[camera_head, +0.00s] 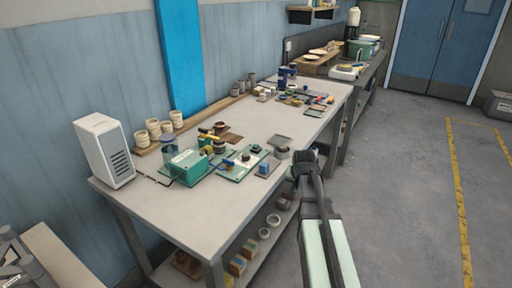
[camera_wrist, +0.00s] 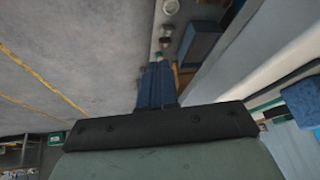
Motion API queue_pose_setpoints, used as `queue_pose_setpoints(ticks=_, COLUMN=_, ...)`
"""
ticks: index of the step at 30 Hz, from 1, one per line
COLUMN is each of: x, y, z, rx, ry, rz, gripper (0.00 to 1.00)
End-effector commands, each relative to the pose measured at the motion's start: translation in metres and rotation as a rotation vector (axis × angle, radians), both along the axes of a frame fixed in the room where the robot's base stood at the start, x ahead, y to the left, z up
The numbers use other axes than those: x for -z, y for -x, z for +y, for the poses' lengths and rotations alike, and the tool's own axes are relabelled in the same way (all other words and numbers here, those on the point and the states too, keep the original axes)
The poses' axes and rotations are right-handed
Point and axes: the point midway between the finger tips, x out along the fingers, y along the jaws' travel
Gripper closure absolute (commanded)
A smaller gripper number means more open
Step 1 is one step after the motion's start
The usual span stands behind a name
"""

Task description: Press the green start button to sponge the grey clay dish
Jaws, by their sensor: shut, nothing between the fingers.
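A teal machine box (camera_head: 187,167) with a cable stands on the near half of the workbench. The green start button is too small to make out. My gripper (camera_head: 305,160) is beside the bench's front edge, right of the dish.
A white vented unit (camera_head: 104,150) stands at the bench's near left end. Pale cups (camera_head: 153,128) line a wooden strip along the back. Small tools and blocks lie farther along the bench (camera_head: 210,206), whose near front is bare.

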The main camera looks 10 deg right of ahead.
Motion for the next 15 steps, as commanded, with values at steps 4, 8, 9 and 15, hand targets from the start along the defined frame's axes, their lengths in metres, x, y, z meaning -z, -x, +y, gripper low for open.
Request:
queue_pose_setpoints(ticks=4, x=-0.048, y=-0.035, z=-0.003, rx=0.006, ry=-0.024, rz=-0.078, gripper=1.00)
queue_pose_setpoints(ticks=8, x=-0.085, y=-0.072, z=0.009, rx=-0.015, ry=-0.076, rz=-0.138, gripper=1.00)
queue_pose_setpoints(ticks=9, x=-0.095, y=-0.084, z=0.015, rx=-0.026, ry=-0.096, rz=-0.155, gripper=1.00)
queue_pose_setpoints(ticks=15, x=-0.140, y=-0.138, z=0.050, rx=-0.083, ry=-0.198, rz=-0.222, gripper=1.00)
